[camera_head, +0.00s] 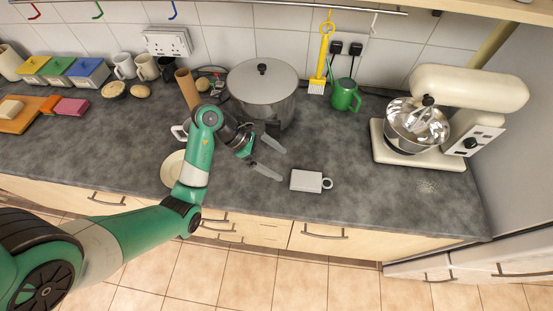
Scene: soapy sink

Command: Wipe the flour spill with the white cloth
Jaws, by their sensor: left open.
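A faint pale speckled patch, which looks like the flour spill (428,186), is on the worktop at the right, in front of the stand mixer. My left gripper (282,165) is open and empty, with its two grey fingers spread. It is just up and left of the cloth in the picture, apart from it. My right gripper is not in view.
A large lidded pot (263,92) stands behind my left gripper. A cream stand mixer (425,150) with a steel bowl stands at the right. A green watering can (344,95) is at the back. The worktop between cloth and spill is clear.

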